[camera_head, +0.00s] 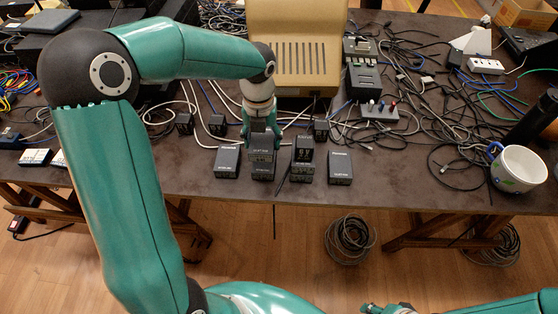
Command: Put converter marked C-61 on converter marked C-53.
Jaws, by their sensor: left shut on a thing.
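Several small black converters stand near the table's front edge; their markings are too small to read, so I cannot tell which is C-61 or C-53. My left gripper (262,122) points down and is shut on a black converter (262,142). This converter is right above or on another black converter (262,170); I cannot tell whether they touch. To the right, one converter (303,146) sits on another (302,171). Larger dark boxes stand at the left (227,162) and right (340,167) of the group. My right gripper (388,308) shows only partly at the bottom edge.
Small black adapters (218,124) stand behind the group. A beige cabinet (296,40) is at the back. Tangled cables and a power strip (378,111) cover the right side, with a white mug (518,169) at far right. The front strip of table right of the boxes is fairly clear.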

